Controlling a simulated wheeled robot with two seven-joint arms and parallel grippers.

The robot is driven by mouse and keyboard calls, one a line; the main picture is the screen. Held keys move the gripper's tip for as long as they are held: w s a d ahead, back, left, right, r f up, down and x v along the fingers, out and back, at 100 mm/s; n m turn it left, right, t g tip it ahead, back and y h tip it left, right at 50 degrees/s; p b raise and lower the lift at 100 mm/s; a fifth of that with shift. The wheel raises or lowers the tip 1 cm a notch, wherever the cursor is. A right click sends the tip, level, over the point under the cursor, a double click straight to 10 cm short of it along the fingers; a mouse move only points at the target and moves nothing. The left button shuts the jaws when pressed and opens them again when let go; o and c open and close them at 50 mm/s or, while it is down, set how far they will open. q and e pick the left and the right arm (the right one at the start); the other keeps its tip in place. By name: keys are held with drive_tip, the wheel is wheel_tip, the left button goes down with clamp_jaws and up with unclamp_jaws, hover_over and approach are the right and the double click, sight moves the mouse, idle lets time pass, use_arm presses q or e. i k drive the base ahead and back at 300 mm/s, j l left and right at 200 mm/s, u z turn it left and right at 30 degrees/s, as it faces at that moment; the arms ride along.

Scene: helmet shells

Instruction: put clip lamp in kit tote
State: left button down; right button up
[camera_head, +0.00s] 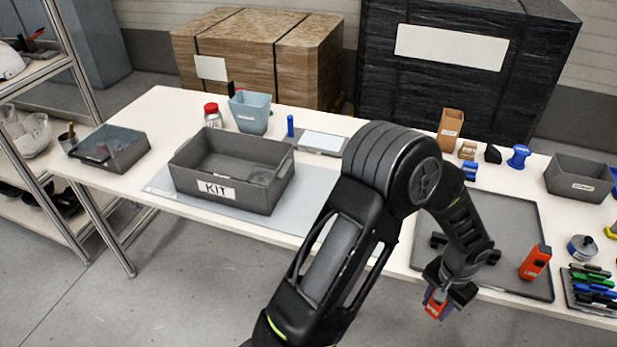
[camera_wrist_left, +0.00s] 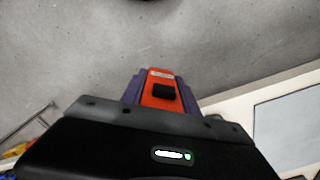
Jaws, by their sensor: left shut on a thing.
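My left gripper (camera_head: 440,300) is shut on an orange-red clip lamp (camera_head: 434,308), held off the front edge of the table. In the left wrist view the lamp (camera_wrist_left: 162,90), with a pale label and a black button, sits between purple-grey finger pads. A similar orange-red lamp (camera_head: 535,262) stands on the dark tray at right. The grey kit tote (camera_head: 215,189), labelled KIT, stands on the table left of my arm. Its visible floor looks bare, apart from a faint patch that I cannot make out. My right gripper is not in view.
The dark tray (camera_head: 525,222) lies on the white table (camera_head: 150,105). A blue-grey bin (camera_head: 250,112) and a red-lidded jar (camera_head: 212,115) stand behind the tote. A pen tray (camera_head: 592,290) and a grey bin (camera_head: 580,180) are at right. A shelf rack (camera_head: 70,60) stands at left.

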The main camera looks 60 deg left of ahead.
sight(219, 168)
drive_tip(key=k+j+u, duration=0.1)
drive_tip(key=j, duration=0.25)
drive_tip(key=k+j, duration=0.25)
drive_tip(key=k+j+u, duration=0.15)
drive_tip(key=j, duration=0.3)
drive_tip(key=k+j+u, duration=0.1)
drive_tip(key=j, duration=0.25)
drive_tip(key=k+j, duration=0.2)
drive_tip(key=j, duration=0.15)
drive_tip(key=k+j+u, duration=0.15)
drive_tip(key=j, duration=0.25)
